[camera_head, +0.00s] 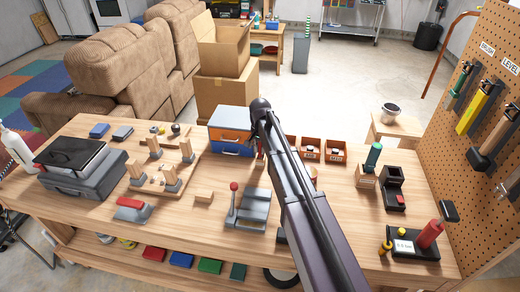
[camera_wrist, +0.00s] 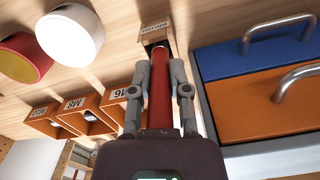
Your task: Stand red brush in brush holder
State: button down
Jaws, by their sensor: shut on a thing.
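My gripper (camera_wrist: 159,95) is shut on the red brush (camera_wrist: 161,88), a red cylinder between the two fingers in the wrist view. The far end of the brush overlaps the small wooden brush holder (camera_wrist: 155,29), which bears a label too blurred to read surely. I cannot tell whether the end is inside it or only in front of it. In the head view, my arm hides most of the gripper and this holder. A bit of red (camera_head: 260,151) shows beside the arm, near the drawer box.
The blue and orange drawer box (camera_head: 231,131) stands close beside the gripper, its handles jutting out. Labelled bins (camera_wrist: 76,108) are on the other side. Two round pots or rolls (camera_wrist: 70,34) lie nearby. A wooden box (camera_head: 367,177) with a green-handled item is further right.

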jog(key=shift+f+b, duration=0.3)
jog(key=shift+f, duration=0.05)
jog(key=c, duration=0.5)
grip_release()
jog(key=shift+r, duration=0.25)
notch_tip(320, 180, up, 11)
jog(key=p, duration=1.2)
jog(key=shift+r, duration=0.2)
jog(key=shift+d, duration=0.1)
dwell(0.7)
jog(key=s+d+n, duration=0.1)
jog(key=s+d, duration=0.4)
jog(key=s, duration=0.3)
jog(key=s+d+n, duration=0.2)
jog(key=s+d, duration=0.3)
jog(key=s, duration=0.4)
jog(key=s+d+n, duration=0.2)
jog(key=s+d, duration=0.3)
jog(key=s, duration=0.3)
jog(key=shift+s+d, duration=0.25)
jog(key=shift+d, duration=0.05)
